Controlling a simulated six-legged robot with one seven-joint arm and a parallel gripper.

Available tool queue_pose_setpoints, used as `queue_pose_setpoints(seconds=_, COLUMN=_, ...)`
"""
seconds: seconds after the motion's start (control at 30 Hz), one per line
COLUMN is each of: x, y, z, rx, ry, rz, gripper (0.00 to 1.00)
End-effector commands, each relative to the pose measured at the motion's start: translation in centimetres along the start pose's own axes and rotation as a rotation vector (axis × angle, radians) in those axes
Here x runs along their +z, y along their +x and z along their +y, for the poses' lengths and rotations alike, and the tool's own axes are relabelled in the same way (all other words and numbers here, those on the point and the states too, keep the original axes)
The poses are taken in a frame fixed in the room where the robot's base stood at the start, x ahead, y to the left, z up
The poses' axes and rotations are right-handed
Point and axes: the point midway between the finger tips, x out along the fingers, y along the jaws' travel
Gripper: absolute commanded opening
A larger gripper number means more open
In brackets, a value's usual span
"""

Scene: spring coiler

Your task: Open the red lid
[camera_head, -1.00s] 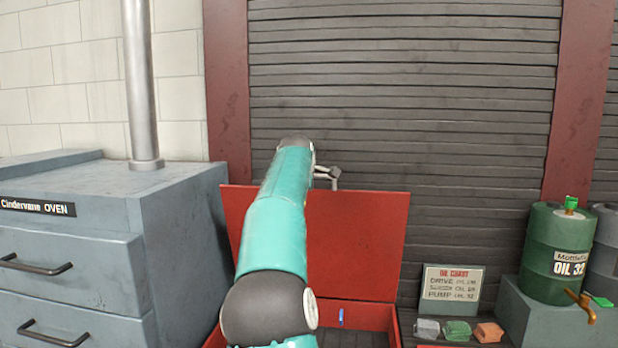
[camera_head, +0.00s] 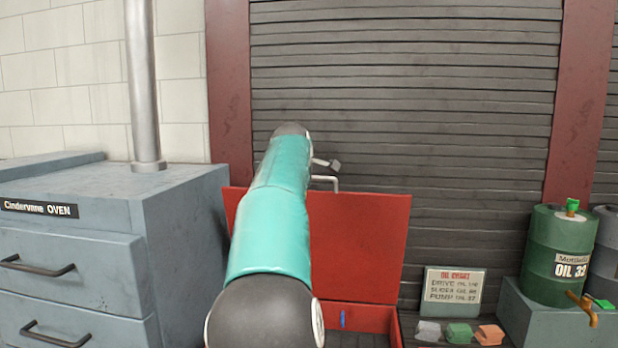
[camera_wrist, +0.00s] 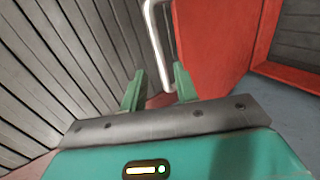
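The red lid (camera_head: 362,245) stands raised, roughly upright, at the back of a red box (camera_head: 362,317) in the head view. It fills the upper middle of the wrist view (camera_wrist: 218,45). Its pale bar handle (camera_head: 327,180) sticks up at the lid's top edge; the handle also shows in the wrist view (camera_wrist: 155,35), beyond my fingers. My gripper (camera_wrist: 158,85) is open, its two green fingers apart with nothing between them that I can see gripped.
A grey oven cabinet (camera_head: 80,250) with drawers stands close on the left. A slatted shutter (camera_head: 420,110) rises behind the lid. On the right are a green oil drum (camera_head: 556,255), an oil chart sign (camera_head: 453,284) and several small blocks (camera_head: 459,332).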

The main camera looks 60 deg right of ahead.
Motion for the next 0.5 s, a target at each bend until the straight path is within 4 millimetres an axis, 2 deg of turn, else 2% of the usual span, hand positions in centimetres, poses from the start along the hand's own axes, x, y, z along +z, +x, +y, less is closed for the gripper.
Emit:
queue_pose_setpoints(seconds=0.1, x=-0.1, y=-2.7, z=0.1, rx=0.001, ry=0.001, rz=0.005, gripper=0.3)
queue_pose_setpoints(seconds=0.3, x=-0.1, y=-6.0, z=0.0, rx=0.001, ry=-0.001, rz=0.003, gripper=0.3)
queue_pose_setpoints(seconds=0.5, x=0.0, y=-7.1, z=-0.1, rx=-0.001, ry=-0.001, rz=0.0, gripper=0.3)
